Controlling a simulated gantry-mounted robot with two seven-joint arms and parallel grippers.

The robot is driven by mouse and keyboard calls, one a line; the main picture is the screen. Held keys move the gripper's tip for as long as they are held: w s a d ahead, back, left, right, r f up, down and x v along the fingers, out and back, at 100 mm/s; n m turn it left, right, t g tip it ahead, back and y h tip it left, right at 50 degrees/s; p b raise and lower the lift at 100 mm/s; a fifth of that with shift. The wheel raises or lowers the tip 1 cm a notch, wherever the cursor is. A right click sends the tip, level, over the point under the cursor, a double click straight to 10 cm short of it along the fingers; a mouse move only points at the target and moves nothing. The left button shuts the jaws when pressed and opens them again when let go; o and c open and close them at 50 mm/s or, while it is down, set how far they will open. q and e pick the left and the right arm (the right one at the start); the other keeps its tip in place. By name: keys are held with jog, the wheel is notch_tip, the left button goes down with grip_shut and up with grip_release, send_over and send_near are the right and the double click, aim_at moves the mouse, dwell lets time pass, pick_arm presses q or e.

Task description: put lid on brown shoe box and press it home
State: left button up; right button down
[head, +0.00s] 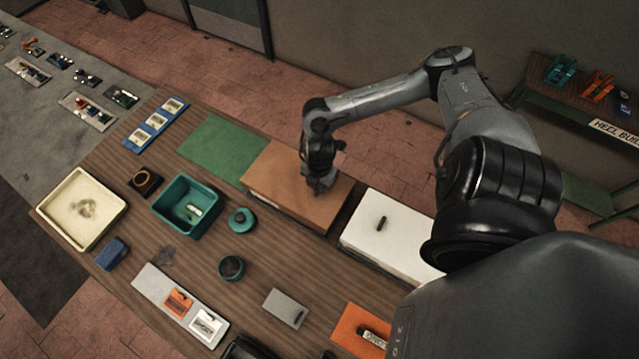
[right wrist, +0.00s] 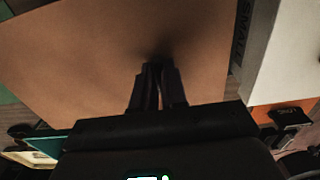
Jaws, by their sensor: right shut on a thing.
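The brown shoe box lid (head: 275,170) lies flat over the brown shoe box (head: 263,201) at the back of the table. In the head view the lid lines up with the box; I cannot tell whether it is fully seated. My right gripper (head: 318,187) points down at the lid's middle. In the right wrist view the fingers (right wrist: 156,68) are nearly together against the lid (right wrist: 80,55), shut on its grip, which they mostly hide. My left gripper is not in view.
A white box (head: 375,248) with a dark handle stands close to the right of the brown box. A green mat (head: 222,148) lies to its left.

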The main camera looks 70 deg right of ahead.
jog(key=shift+f, duration=0.1)
dwell(0.5)
jog(key=c, duration=1.1)
grip_release()
jog(key=shift+o, duration=0.5)
jog(key=o, duration=0.4)
